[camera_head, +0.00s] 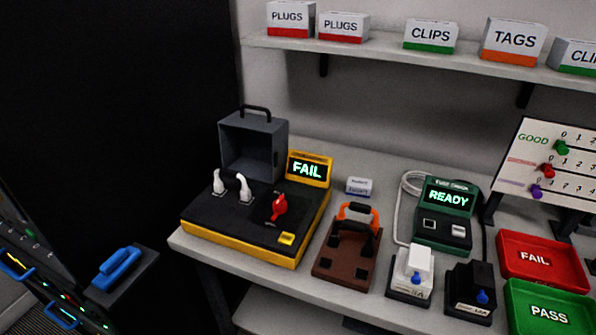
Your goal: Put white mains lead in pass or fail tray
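The white mains lead (243,188) is a short cable with a white plug at each end. Both plugs stand on the black top of the yellow-edged tester (258,254), and they appear seated in it. The tester's display (307,168) reads FAIL, and its grey hood (266,143) stands open behind the lead. The red FAIL tray (541,268) is at the far right. The green PASS tray (548,318) is in front of it, cut by the picture's lower edge. No lead shows in the visible part of either tray. Neither of my grippers is in view.
A red switch (279,206) stands on the tester. Right of it are a brown board with an orange-black lead (358,212), a white adapter (413,263), a black adapter (474,283) and a green READY unit (448,198). A tally board (557,165) and a shelf (390,57) are behind.

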